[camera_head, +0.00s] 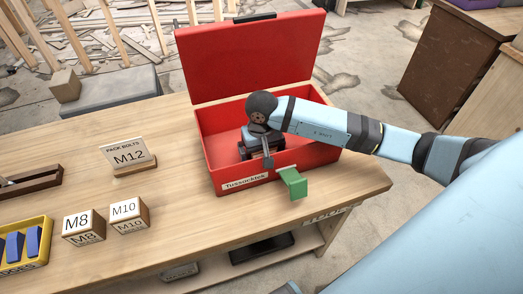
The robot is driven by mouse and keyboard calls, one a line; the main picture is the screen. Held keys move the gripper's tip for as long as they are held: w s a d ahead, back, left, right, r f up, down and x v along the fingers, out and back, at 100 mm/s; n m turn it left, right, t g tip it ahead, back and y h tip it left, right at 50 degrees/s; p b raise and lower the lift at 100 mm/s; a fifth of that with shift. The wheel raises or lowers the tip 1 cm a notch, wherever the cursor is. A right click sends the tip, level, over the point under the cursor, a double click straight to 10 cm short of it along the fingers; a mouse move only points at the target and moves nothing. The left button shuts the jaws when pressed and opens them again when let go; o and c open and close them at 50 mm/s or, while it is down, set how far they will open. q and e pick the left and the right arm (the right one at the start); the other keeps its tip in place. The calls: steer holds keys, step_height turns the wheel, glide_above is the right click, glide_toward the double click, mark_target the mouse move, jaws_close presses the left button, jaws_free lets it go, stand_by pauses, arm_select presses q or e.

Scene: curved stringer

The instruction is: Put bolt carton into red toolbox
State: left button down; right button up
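The red toolbox (212,158) stands on the wooden workbench with its lid raised at the back. My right gripper (267,160) points down into the toolbox, near its front wall. My wrist and gripper hide part of the interior, and I cannot tell whether a carton is between the fingers or below them. Two bolt cartons stand on the bench to the left, one marked M8 (84,228) and one marked M10 (129,216). No carton marked M12 is visible. My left gripper is out of view.
A green piece (293,183) sits at the toolbox's front right, by the bench edge. A yellow tray (35,263) with blue items and a dark wooden tray (30,181) are at the left. The bench between sign and toolbox is clear.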

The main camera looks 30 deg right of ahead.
step_height(320, 180, up, 12)
steer(key=shift+r, duration=0.25)
stand_by(0.4)
steer(key=shift+f, duration=0.1)
stand_by(0.4)
